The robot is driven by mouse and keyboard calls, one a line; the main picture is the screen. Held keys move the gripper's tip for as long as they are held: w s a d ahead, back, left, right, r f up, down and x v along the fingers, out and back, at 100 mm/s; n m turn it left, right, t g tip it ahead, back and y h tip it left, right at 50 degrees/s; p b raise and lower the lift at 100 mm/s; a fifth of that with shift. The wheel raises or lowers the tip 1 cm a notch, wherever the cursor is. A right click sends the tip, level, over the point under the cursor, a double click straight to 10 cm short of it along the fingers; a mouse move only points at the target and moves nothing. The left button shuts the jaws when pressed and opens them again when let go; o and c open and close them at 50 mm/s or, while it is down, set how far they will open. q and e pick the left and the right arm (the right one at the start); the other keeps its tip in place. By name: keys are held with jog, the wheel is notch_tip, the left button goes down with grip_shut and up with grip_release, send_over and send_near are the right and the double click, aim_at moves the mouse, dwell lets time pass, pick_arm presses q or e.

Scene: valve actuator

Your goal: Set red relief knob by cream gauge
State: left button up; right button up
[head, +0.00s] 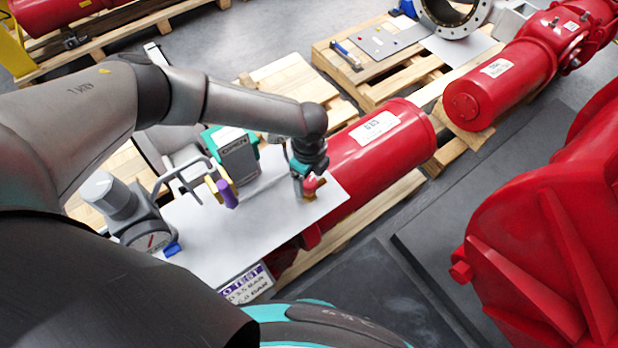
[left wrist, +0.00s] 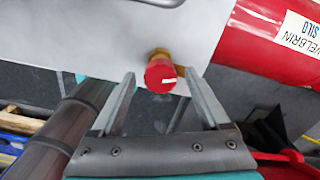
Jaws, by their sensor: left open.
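The red relief knob (head: 311,184) sits on a brass fitting at the right end of a pale metal panel (head: 210,238). In the left wrist view the red knob (left wrist: 160,73) shows a white mark line pointing right. My left gripper (left wrist: 160,84) is open, with one finger on each side of the knob near the fingertips. I cannot tell whether either finger touches it. In the head view my left gripper (head: 308,177) is at the knob and partly covers it. A round gauge (head: 154,240) is on the grey regulator at the panel's left. My right gripper is not in view.
A test card (head: 247,286) is at the panel's front edge. A large red cylinder (head: 385,150) lies behind the knob. Red machinery (head: 550,230) fills the right.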

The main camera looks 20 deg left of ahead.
pick_arm(q)
jog(key=shift+c, duration=0.4)
grip_shut()
